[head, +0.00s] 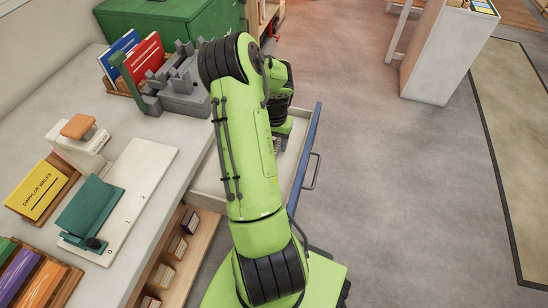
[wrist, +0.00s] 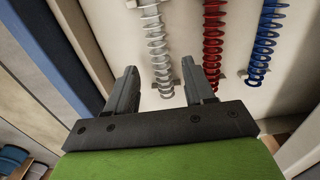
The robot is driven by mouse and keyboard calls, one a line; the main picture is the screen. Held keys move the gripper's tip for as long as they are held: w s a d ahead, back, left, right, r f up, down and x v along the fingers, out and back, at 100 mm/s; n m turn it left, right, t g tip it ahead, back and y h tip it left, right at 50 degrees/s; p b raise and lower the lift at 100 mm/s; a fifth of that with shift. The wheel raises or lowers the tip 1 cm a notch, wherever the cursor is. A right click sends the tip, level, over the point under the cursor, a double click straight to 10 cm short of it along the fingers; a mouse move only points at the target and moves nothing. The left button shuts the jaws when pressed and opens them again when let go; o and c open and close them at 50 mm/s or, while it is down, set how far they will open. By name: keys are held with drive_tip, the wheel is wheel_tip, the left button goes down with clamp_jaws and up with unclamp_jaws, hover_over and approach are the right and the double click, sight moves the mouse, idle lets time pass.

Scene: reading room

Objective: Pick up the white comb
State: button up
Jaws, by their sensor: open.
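The white comb (wrist: 155,45) is a pale spiral coil lying in an open drawer (head: 207,183) with a blue front. In the wrist view it runs down between the two fingers of my gripper (wrist: 161,70). The fingers stand apart on either side of the coil, and I cannot tell whether they touch it. A small holder sits at its lower end. In the head view my arm covers most of the drawer and hides the gripper.
A red comb (wrist: 212,45) lies just right of the white one, close to the right finger. A blue comb (wrist: 264,40) lies farther right. The drawer's blue front (head: 304,160) rises beside the arm. A grey desk (head: 185,135) with books and desk tools flanks the drawer.

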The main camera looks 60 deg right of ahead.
sight(275, 150)
wheel_tip(275, 150, down, 4)
drive_tip(key=shift+b, duration=0.5)
drive_tip(key=shift+a+r, duration=0.1)
drive_tip(key=shift+r, duration=0.05)
drive_tip(key=shift+c, duration=0.6)
clamp_jaws()
